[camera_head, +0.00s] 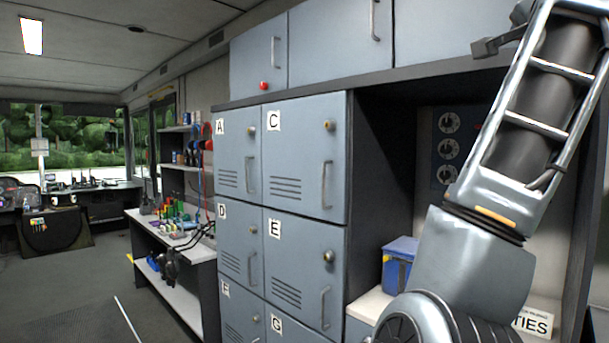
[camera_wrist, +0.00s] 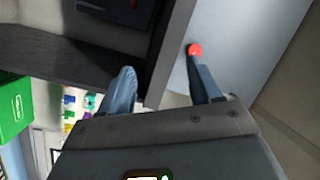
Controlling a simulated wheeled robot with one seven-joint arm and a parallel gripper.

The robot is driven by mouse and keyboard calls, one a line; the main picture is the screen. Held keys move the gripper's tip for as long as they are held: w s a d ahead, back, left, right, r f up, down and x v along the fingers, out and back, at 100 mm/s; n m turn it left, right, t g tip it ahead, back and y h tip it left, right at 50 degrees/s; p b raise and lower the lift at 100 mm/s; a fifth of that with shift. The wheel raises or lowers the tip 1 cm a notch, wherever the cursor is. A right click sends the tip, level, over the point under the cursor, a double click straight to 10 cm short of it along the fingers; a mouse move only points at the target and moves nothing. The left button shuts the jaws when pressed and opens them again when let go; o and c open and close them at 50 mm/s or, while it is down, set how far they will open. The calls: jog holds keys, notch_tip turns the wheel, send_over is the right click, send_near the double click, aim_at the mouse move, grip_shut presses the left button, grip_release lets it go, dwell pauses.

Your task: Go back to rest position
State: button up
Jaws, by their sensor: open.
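My gripper (camera_wrist: 162,74) shows in the wrist view with its two fingers spread apart and nothing between them. A round red knob (camera_wrist: 194,50) on a pale blue-grey surface appears at the tip of the right finger; I cannot tell whether they touch. My arm rises on the right side of the head view, in front of the open bay. I cannot make out the gripper's fingers in the head view.
Blue-grey lockers (camera_head: 305,155) with lettered labels stand shut in the middle. A red knob (camera_head: 264,86) sits on an upper cabinet. A blue box (camera_head: 400,262) stands on the bay's shelf beside my arm. A workbench (camera_head: 180,250) stands left of the lockers. The floor at left is open.

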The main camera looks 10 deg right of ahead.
jog(key=a+f+n+t+y, duration=0.15)
jog(key=f+n, duration=0.25)
jog(key=f, duration=0.7)
jog(key=a+f+n, duration=0.3)
jog(key=f+n, duration=0.1)
jog(key=f, duration=0.7)
jog(key=a+f+n+t+y, duration=0.1)
jog(key=a+f+n, duration=0.2)
jog(key=f, duration=0.8)
jog(key=s+a+f+n+y, duration=0.35)
jog(key=s+f, duration=0.35)
jog(key=f, duration=0.5)
jog(key=s+a+f+n+y, duration=0.25)
jog(key=s+f, duration=0.35)
jog(key=s, duration=0.4)
jog(key=s+a+f+n+y, duration=0.1)
jog(key=s+a+f+n, duration=0.15)
jog(key=s+f, duration=0.55)
jog(key=s+a+r+g, duration=0.1)
jog(key=s+a, duration=0.1)
jog(key=s, duration=0.8)
jog(key=s+a+r+g+y, duration=0.1)
jog(key=s+a, duration=0.1)
jog(key=s, duration=0.8)
jog(key=shift+a+r, duration=0.15)
jog(key=shift+r, duration=0.15)
